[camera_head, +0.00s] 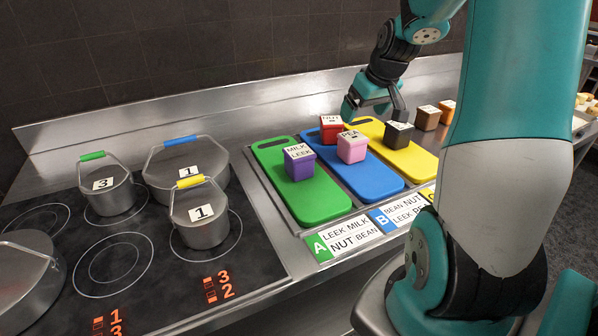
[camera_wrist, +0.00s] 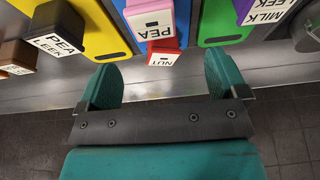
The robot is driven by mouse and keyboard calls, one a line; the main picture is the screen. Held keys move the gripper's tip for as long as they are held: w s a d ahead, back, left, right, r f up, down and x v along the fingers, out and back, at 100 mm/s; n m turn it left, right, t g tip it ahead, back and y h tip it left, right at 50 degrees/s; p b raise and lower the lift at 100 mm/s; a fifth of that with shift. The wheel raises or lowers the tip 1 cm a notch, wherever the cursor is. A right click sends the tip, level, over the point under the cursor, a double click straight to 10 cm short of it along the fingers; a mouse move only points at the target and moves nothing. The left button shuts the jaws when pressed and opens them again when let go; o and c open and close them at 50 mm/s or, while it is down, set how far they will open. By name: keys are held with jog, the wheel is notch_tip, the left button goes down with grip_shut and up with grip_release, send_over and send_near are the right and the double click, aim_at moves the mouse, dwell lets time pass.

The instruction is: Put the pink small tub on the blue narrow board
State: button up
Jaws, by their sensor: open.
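The pink small tub (camera_head: 351,149), with a PEA label on its lid, stands upright on the blue narrow board (camera_head: 378,181), near its middle. A red tub (camera_head: 331,132) stands behind it at the far end of the same board. In the wrist view the pink tub (camera_wrist: 150,20) is at the top, with the red tub (camera_wrist: 163,57) nearer my fingers and part of the blue board (camera_wrist: 182,22) beside them. My gripper (camera_head: 374,104) is open and empty behind the boards, near the back ledge. Its two teal fingers (camera_wrist: 160,72) are apart and touch no tub that I can see.
A purple tub (camera_head: 299,165) stands on the green board (camera_head: 318,203) to the left. A black tub (camera_head: 398,136) is on the yellow board (camera_head: 418,160) to the right, with brown (camera_head: 427,118) and orange tubs beyond. Several lidded pots stand on the hob at left.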

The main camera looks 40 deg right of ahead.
jog(key=s+a+r+n+g+y, duration=0.1)
jog(key=a+r+n+y, duration=0.15)
jog(key=a, duration=1.15)
jog(key=s+a+r+n+y, duration=0.1)
jog(key=s+a+n, duration=0.15)
jog(key=a, duration=1.05)
jog(key=s+a+n+g+y, duration=0.1)
jog(key=s+a+n+g, duration=0.2)
jog(key=s+a, duration=0.9)
jog(key=shift+s+a+r+n+y, duration=0.3)
jog(key=shift+s+r+n+y, duration=0.05)
jog(key=shift+s+n, duration=0.45)
jog(key=shift+w, duration=0.1)
